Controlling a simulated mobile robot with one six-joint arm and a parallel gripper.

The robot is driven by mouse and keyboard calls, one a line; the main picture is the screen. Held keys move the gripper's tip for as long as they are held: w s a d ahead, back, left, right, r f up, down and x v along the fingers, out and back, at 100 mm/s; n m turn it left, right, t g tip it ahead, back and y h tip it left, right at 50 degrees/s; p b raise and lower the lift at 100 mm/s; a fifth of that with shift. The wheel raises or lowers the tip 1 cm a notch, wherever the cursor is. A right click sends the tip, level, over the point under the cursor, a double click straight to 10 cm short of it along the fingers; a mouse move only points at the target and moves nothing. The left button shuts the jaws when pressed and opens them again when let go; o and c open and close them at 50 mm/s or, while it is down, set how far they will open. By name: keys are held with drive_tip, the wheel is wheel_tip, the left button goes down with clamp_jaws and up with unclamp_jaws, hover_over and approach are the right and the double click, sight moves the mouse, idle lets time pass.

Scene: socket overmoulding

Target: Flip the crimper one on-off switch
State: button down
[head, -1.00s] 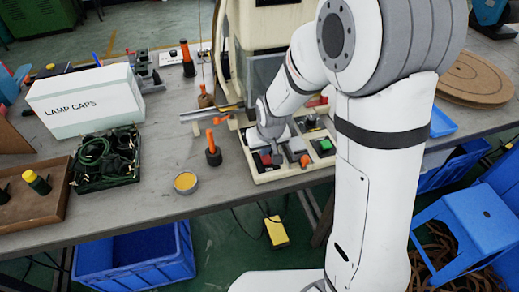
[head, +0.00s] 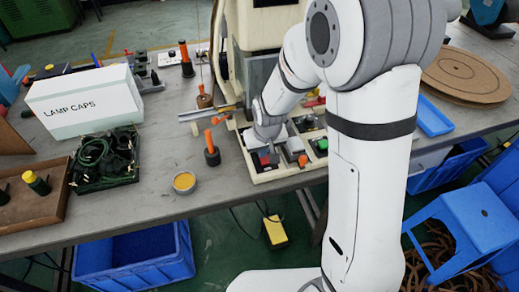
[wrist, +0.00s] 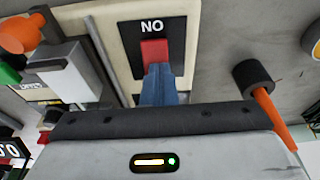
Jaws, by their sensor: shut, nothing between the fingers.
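The crimper (head: 262,32) is a cream machine at the back middle of the table, with a cream control base (head: 262,178) in front. In the wrist view, a red switch (wrist: 154,51) sits on a black plate whose white lettering reads "NO" as seen. My gripper (wrist: 157,75) is shut, its bluish fingertips at the lower edge of the red switch, touching or almost touching it. They hide the switch's lower part. In the head view, my gripper (head: 268,153) is over the left part of the control base, with a bit of red showing beside it.
Right of the switch in the head view are a grey block, an orange knob (head: 303,160) and a green button (head: 322,144). An orange-handled tool in a black holder (head: 211,155) stands left of the base. A yellow-filled tin (head: 184,182) and the LAMP CAPS box (head: 85,101) are further left.

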drive_tip(key=shift+s+d, duration=0.25)
drive_tip(key=shift+s, duration=0.35)
drive_tip(key=shift+r, duration=0.15)
drive_tip(key=shift+r, duration=0.3)
drive_tip(key=s+p+v, duration=0.2)
drive_tip(key=v, duration=1.1)
drive_tip(key=shift+d+f, duration=0.25)
drive_tip(key=shift+f, duration=0.1)
drive_tip(key=shift+s, duration=0.15)
